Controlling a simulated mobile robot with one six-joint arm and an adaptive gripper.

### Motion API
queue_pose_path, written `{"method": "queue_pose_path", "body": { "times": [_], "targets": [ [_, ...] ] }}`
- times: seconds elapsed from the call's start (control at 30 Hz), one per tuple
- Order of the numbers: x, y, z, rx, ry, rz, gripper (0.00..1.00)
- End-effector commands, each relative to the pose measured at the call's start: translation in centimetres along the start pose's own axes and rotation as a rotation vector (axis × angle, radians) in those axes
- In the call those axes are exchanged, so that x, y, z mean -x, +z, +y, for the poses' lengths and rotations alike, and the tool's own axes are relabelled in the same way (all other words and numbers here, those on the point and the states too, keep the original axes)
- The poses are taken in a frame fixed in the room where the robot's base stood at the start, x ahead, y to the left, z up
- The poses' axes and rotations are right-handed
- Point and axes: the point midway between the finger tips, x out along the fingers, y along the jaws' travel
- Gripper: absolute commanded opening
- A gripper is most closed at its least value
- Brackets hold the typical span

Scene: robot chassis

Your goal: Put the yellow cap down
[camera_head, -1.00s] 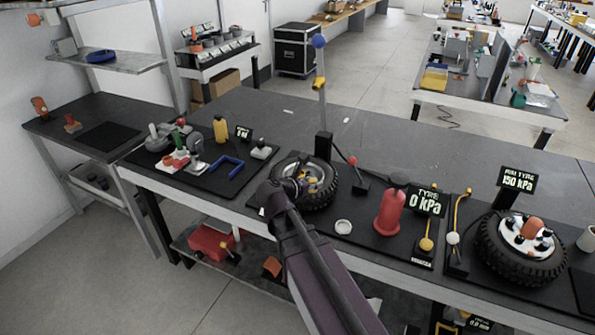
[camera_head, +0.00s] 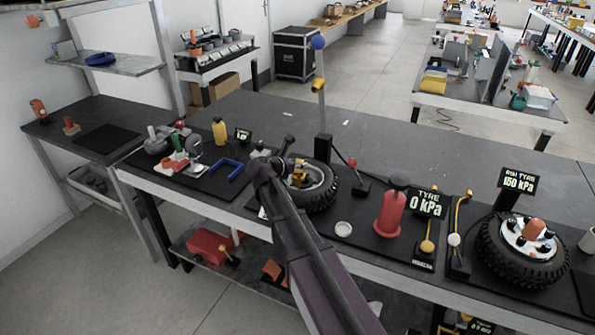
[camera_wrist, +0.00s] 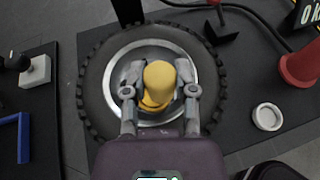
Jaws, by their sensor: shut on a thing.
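The yellow cap (camera_wrist: 159,80) is between the two fingers of my gripper (camera_wrist: 160,88) in the wrist view, and the fingers are shut on it. Behind it in that view is the tyre (camera_wrist: 97,95) with its silver rim, lying flat. In the head view my gripper (camera_head: 283,160) is at the left side of the tyre (camera_head: 325,200). Yellow parts (camera_head: 299,172) show over the rim there, partly hidden by my gripper and arm. I cannot tell the cap's height above the rim.
A white ring-shaped dish (camera_wrist: 267,116) lies right of the tyre, near a red cone-like pump (camera_head: 390,213). A blue U-shaped bracket (camera_head: 226,169) lies to the left. A post with a blue ball (camera_head: 318,43) stands behind the tyre. The table behind is mostly clear.

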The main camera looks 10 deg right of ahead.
Motion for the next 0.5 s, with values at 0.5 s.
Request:
{"method": "queue_pose_path", "body": {
  "times": [0.5],
  "targets": [
    [-1.1,-1.1,1.2,0.0,0.001,0.0,0.13]
  ]
}}
